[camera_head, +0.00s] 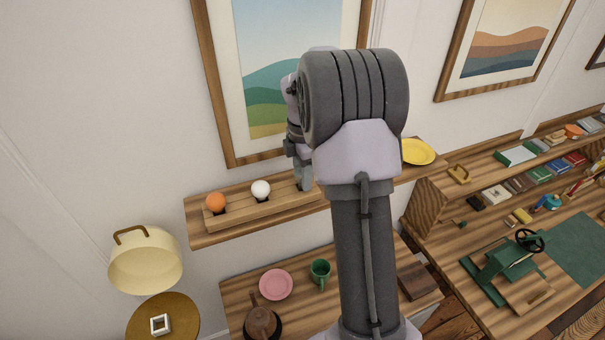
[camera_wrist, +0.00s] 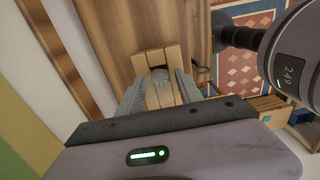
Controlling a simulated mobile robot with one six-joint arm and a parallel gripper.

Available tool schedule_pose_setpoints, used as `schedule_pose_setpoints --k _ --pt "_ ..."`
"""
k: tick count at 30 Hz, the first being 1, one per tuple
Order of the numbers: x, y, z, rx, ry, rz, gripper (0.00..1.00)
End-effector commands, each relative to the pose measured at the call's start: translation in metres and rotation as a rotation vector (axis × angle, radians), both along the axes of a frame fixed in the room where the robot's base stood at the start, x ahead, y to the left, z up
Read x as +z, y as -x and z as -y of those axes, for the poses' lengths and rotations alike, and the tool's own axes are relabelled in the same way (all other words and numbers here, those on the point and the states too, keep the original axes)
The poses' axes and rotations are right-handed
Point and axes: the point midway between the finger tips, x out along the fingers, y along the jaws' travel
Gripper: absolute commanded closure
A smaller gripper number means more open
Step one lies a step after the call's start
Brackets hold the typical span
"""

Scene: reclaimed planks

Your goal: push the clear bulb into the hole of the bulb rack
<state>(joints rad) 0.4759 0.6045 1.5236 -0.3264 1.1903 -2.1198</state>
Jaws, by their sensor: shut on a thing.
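The wooden bulb rack (camera_head: 243,222) lies along the wall shelf, and its end shows between my fingers in the wrist view (camera_wrist: 158,55). An orange bulb (camera_head: 215,202) and a white bulb (camera_head: 261,190) sit in it. My gripper (camera_head: 304,184) points down at the rack's right end, partly hidden by my arm. In the wrist view my gripper (camera_wrist: 159,82) is shut on the clear bulb (camera_wrist: 159,74), which looks greyish and see-through over the rack. Its lower end and the hole are hidden, so I cannot tell how deep it sits.
The wall shelf (camera_head: 205,238) is narrow, with a framed picture (camera_head: 282,75) close behind. A yellow plate (camera_head: 418,151) stands to the right. Below are a pink plate (camera_head: 276,284), a green mug (camera_head: 320,271) and a brown teapot (camera_head: 262,321). A cream lamp shade (camera_head: 146,262) is at left.

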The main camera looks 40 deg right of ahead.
Motion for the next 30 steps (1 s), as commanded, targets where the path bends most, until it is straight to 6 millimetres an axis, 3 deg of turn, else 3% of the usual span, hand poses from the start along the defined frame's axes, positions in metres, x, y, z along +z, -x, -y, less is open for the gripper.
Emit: schedule_pose_setpoints --k 27,28,30 --pt "-0.013 0.0 0.0 0.0 0.0 0.0 0.96" --pt "-0.012 0.0 0.0 0.0 0.0 0.0 0.52" --pt "-0.012 0.0 0.0 0.0 0.0 0.0 0.38"
